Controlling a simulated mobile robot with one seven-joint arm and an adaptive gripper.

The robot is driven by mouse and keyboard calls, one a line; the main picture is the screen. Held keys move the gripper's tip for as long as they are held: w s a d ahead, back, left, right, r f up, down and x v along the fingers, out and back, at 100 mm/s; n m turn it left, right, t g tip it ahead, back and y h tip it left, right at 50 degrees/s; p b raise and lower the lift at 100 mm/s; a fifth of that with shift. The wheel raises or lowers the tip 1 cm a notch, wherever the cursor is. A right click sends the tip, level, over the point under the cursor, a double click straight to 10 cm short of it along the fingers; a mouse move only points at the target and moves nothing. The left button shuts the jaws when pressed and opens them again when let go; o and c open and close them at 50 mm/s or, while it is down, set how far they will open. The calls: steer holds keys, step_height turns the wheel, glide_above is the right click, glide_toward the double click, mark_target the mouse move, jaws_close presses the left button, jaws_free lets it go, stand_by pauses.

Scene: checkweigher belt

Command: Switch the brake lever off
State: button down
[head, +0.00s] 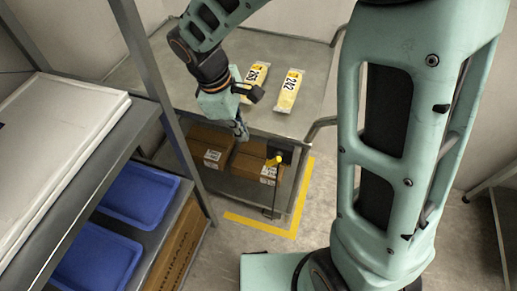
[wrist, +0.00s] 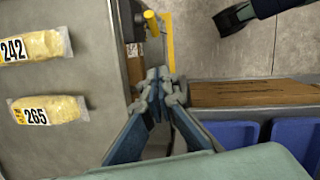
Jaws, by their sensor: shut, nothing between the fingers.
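The brake lever (head: 274,160) has a yellow handle on a dark mount at the near right corner of the grey metal cart (head: 313,118). Its yellow handle also shows near the top of the wrist view (wrist: 151,20). My gripper (head: 242,132) is shut and empty in front of the cart's near edge, up and left of the lever in the head view and apart from it. In the wrist view my fingertips (wrist: 160,82) are together, below the yellow handle. I cannot tell which position the lever is in.
Two yellow packages, marked 265 (head: 254,79) and 242 (head: 289,90), lie on the cart top. Cardboard boxes (head: 252,163) sit on its lower shelf. A rack with blue bins (head: 138,194) stands at left. Yellow tape (head: 297,213) marks open floor near the cart.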

mark_target(274, 159)
steer(key=d+f+b, duration=0.2)
steer(key=d+f, duration=0.3)
steer(key=f, duration=0.6)
steer(key=shift+w+d+f, duration=0.15)
steer(key=shift+d+f, duration=0.15)
steer(key=shift+f, duration=0.05)
